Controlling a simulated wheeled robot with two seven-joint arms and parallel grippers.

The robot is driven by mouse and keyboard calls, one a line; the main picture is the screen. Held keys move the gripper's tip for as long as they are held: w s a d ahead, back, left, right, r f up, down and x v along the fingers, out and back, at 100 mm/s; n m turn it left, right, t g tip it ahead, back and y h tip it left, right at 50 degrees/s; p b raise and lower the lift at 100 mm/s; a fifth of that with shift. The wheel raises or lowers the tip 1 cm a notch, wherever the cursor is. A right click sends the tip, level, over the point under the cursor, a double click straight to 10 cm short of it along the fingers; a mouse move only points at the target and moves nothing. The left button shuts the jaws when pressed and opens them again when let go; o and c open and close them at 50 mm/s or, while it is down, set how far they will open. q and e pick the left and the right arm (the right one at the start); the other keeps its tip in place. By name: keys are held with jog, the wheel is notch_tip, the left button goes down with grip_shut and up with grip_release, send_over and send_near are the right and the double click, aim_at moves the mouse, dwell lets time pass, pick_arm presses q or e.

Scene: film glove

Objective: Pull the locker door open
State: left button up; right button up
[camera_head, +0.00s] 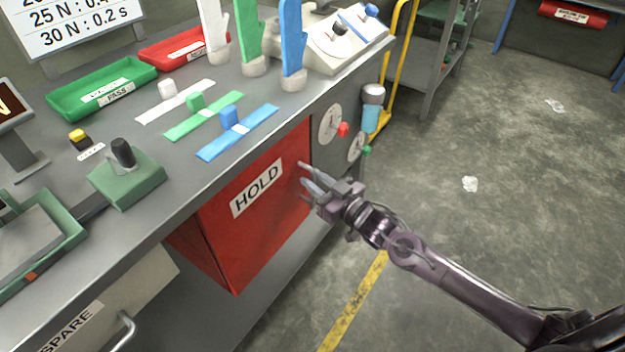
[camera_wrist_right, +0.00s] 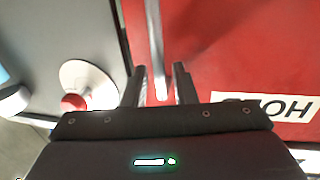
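The locker door (camera_head: 262,232) is the red front panel with the HOLD label (camera_head: 257,188), under the bench top. It looks shut. In the right wrist view the door (camera_wrist_right: 225,50) fills the right part, and its metal bar handle (camera_wrist_right: 155,45) runs down toward my fingers. My right gripper (camera_head: 306,179) is at the door's right edge in the head view. In the wrist view its two fingers (camera_wrist_right: 161,84) are apart, with the handle's end between them and gaps showing beside it. Contact cannot be told. My left gripper is not in view.
Gauges with a red knob (camera_head: 342,129) and a green knob are on the grey panel right of the door. A cream SPARE drawer (camera_head: 110,300) is at lower left. The bench top carries trays and glove forms. The floor (camera_head: 480,230) at right is mostly clear.

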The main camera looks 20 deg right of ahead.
jog(key=shift+w+a, duration=0.25)
jog(key=shift+w, duration=0.25)
grip_shut()
jog(key=shift+s, duration=0.1)
